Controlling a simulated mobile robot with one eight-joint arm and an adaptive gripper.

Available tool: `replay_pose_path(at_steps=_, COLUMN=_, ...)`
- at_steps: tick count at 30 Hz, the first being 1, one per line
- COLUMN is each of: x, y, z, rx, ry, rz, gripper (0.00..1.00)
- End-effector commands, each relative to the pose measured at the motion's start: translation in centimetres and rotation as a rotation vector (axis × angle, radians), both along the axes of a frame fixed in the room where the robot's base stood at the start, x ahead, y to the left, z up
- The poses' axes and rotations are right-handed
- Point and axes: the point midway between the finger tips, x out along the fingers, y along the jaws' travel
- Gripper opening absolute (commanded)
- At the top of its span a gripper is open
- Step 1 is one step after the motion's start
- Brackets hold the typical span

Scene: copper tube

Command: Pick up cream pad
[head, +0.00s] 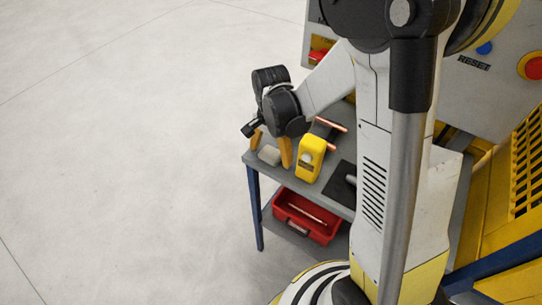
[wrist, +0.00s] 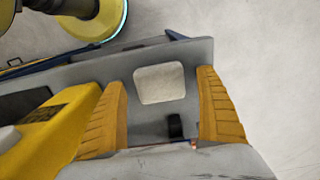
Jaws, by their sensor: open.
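The cream pad (wrist: 159,83) is a pale rounded square lying flat on the grey table near its edge. It also shows in the head view (head: 269,155), near the table's left corner. My gripper (wrist: 163,105) is open, with its two orange fingers on either side of the pad in the wrist view and gaps between them and it. In the head view my gripper (head: 271,151) points down over the table's left end. Nothing is held between the fingers. I cannot tell the exact height of the fingertips above the table.
A yellow box (head: 310,158) stands on the table (head: 330,196) close to my gripper; it is beside the left finger in the wrist view (wrist: 45,132). Copper tubes (head: 331,124) lie behind it. A red bin (head: 306,216) sits on the lower shelf. Open floor lies left of the table.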

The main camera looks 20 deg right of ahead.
Motion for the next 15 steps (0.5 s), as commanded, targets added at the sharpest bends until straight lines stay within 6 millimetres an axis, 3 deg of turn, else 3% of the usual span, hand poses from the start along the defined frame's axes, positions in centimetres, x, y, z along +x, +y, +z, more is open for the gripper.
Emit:
replay_pose_path(at_steps=1, x=0.00, y=0.00, z=0.04, rx=0.000, ry=0.000, rz=0.000, gripper=0.81)
replay_pose_path(at_steps=6, x=0.01, y=-0.01, z=0.05, rx=0.000, ry=0.000, rz=0.000, gripper=0.32)
replay_pose_path(at_steps=15, x=0.01, y=-0.01, z=0.24, rx=0.000, ry=0.000, rz=0.000, gripper=0.31)
